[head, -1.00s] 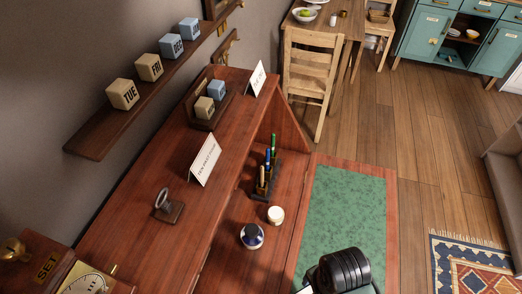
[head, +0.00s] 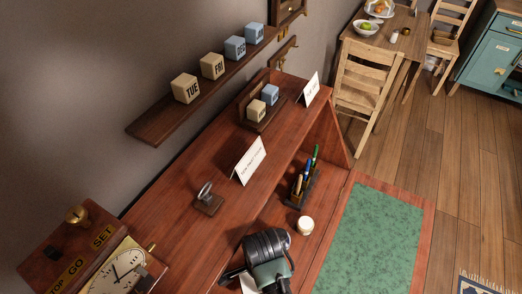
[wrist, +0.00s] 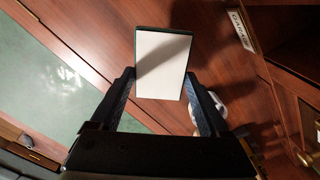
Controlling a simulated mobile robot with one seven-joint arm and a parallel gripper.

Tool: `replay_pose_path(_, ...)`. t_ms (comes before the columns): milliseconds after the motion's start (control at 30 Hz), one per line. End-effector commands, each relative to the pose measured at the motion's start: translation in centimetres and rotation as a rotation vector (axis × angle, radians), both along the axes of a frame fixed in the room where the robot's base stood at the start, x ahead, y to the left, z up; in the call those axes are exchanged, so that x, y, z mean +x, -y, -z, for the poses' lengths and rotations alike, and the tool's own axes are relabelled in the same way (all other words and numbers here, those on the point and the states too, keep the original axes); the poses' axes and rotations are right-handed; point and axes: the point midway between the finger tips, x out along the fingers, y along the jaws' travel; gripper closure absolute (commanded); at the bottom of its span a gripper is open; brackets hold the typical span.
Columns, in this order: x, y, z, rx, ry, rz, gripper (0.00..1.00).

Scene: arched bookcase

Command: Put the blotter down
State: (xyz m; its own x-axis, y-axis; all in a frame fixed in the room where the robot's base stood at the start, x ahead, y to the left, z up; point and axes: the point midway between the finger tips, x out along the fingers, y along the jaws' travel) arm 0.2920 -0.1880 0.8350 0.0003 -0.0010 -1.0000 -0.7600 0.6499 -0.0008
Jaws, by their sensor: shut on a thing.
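The blotter (wrist: 161,62) shows in the wrist view as a pale rectangular face with a thin dark green edge. My gripper (wrist: 160,78) is shut on it, with one dark finger at each side. Wood lies behind the blotter in that view, and a shadow falls across its upper right. I cannot tell how far it is from that surface. In the head view, my dark wrist is at the bottom centre, over the desk's lower front. The fingertips are not clear there.
The green desk panel (head: 370,238) is bare. A white-lidded jar (head: 305,225) and pen holder (head: 303,187) stand near my wrist. A clock (head: 115,275) is at lower left.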

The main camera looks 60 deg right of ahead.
Motion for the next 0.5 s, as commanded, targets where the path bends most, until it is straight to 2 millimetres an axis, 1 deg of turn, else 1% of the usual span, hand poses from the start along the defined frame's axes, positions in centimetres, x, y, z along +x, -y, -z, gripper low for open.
replay_pose_path(200,-0.1,-0.1,3.3,0.003,-0.003,-0.001,0.79)
replay_pose_path(333,0.4,-0.1,3.7,0.000,0.000,-0.001,0.79)
replay_pose_path(500,0.4,0.0,3.8,-0.001,0.001,-0.001,0.79)
